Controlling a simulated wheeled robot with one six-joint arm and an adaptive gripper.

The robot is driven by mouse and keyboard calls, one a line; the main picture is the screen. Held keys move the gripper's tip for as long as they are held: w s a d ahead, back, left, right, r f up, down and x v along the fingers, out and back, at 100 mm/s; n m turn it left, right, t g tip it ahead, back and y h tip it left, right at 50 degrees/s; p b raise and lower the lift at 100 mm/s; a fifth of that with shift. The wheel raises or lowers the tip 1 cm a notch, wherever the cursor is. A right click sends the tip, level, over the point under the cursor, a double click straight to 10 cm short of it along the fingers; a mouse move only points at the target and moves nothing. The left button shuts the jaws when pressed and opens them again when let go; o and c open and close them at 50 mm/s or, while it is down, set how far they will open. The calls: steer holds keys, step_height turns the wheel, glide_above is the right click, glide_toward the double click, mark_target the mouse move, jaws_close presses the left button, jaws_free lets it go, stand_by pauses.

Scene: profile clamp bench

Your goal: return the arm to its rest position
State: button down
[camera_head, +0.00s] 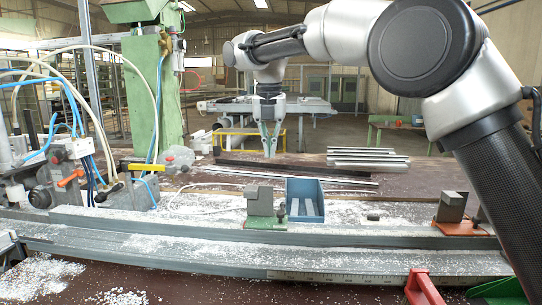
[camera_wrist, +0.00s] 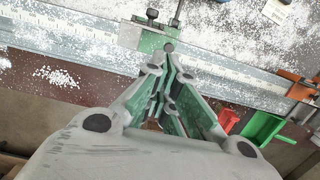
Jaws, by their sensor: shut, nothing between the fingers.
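My arm reaches in from the right in the head view and bends down in the middle. My gripper (camera_head: 269,150) hangs pointing down above the bench, behind the blue bin as seen from the head camera. Its fingers are together with nothing between them. In the wrist view my gripper (camera_wrist: 168,50) shows its closed fingertips over the bench rail and a green clamp base.
A blue bin (camera_head: 305,209) stands on the bench beside a grey clamp block on a green base (camera_head: 262,210). Another block on an orange base (camera_head: 452,214) is at the right. Metal profiles (camera_head: 367,157) lie farther back. A green machine column (camera_head: 150,95) stands left. White chips litter the rail.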

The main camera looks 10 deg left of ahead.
stand_by(0.3)
steer(key=s+d+f+m, duration=0.3)
steer(key=f+m, duration=0.3)
steer(key=m, duration=0.7)
steer(key=s+d+m, duration=0.4)
steer(key=d+m, duration=0.2)
steer(key=d, duration=0.4)
steer(key=s+d+f+m, duration=0.1)
steer(key=s+d+m, duration=0.35)
steer(key=d, duration=0.45)
steer(key=s+d+m, duration=0.3)
steer(key=d+m, duration=0.3)
steer(key=d, duration=0.4)
steer(key=s+d+m+t, duration=0.2)
steer(key=s+d+m, duration=0.5)
steer(key=s+d, duration=0.8)
steer(key=shift+d+f+t, duration=0.4)
steer(key=shift+d+f, duration=0.05)
steer(key=shift+d, duration=0.25)
